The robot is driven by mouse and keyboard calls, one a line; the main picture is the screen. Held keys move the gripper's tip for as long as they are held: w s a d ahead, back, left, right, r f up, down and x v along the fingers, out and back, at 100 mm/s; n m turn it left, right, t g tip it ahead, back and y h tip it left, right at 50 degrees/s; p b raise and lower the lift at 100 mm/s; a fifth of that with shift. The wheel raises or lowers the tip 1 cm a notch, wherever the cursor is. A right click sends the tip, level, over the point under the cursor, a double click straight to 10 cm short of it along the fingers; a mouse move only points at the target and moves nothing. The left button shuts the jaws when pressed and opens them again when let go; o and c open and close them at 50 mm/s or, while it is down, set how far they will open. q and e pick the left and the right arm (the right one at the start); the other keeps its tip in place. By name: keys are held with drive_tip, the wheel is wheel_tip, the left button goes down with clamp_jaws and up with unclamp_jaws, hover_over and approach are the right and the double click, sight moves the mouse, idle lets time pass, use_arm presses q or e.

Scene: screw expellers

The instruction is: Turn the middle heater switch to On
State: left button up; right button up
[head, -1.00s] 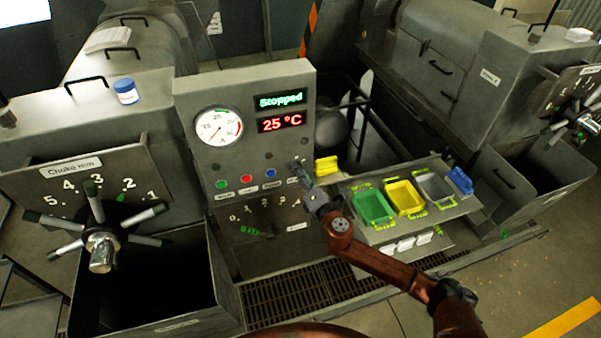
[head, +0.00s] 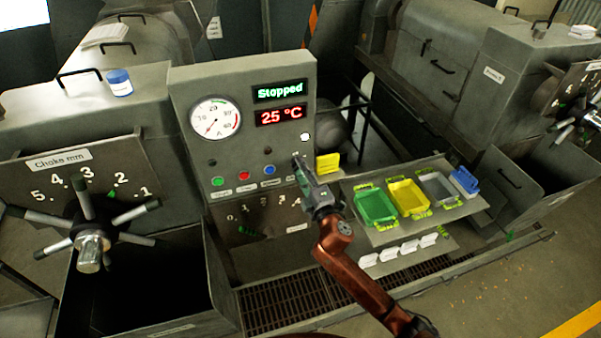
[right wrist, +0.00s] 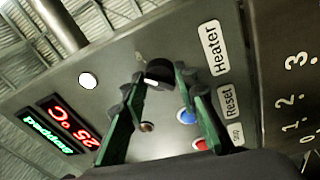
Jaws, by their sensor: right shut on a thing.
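The black heater switch (right wrist: 160,72) is a knob on the grey control panel (head: 240,90), beside the "Heater" label (right wrist: 212,49) in the right wrist view. My right gripper (right wrist: 160,76) has its two green-and-black fingers on either side of the knob and is shut on it. In the head view, my right gripper (head: 299,163) is at the lower right of the panel and hides the switch. A round white lamp (head: 305,137) is lit above the switch; it also shows in the right wrist view (right wrist: 88,80). My left gripper is not in view.
The display reads Stopped (head: 279,91) and 25 °C (head: 281,116). Green (head: 218,181), red (head: 244,176) and blue (head: 269,170) buttons sit left of the gripper. A shelf with green (head: 375,206), yellow (head: 408,195) and grey (head: 438,187) trays stands to the right.

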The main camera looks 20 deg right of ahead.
drive_tip(key=shift+f+m+b, duration=0.2)
drive_tip(key=shift+m+b, duration=0.2)
drive_tip(key=shift+m, duration=1.3)
drive_tip(key=o, duration=1.2)
drive_tip(key=shift+c, duration=0.2)
drive_tip(key=s+d+f, duration=0.1)
drive_tip(key=s, duration=1.1)
drive_tip(key=shift+f, duration=0.1)
